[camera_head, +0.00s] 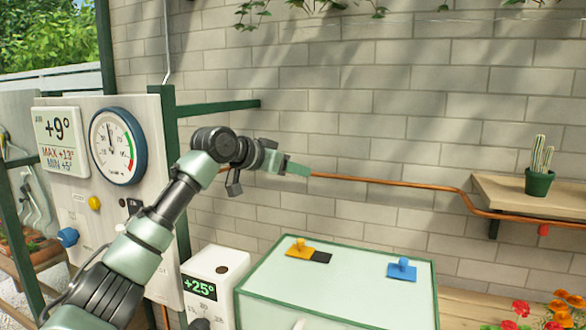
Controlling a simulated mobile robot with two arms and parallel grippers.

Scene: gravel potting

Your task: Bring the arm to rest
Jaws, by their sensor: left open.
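My left arm (152,232) comes in from the lower left and reaches up and to the right. My left gripper (297,170) is raised in front of the brick wall, above the pale green-edged box. It points to the right. Its jaws are open, and I see nothing held in them. The green fingers overlap the start of the copper pipe in the picture; I cannot tell how far apart they are in depth. My right gripper is not in view.
The box top (345,285) carries a yellow-and-black piece (306,252) and a blue piece (402,269). A white +25° unit (212,272) stands beside it. A dial panel (118,146) is left. A copper pipe (400,183) runs along the wall to a shelf with a cactus (539,180).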

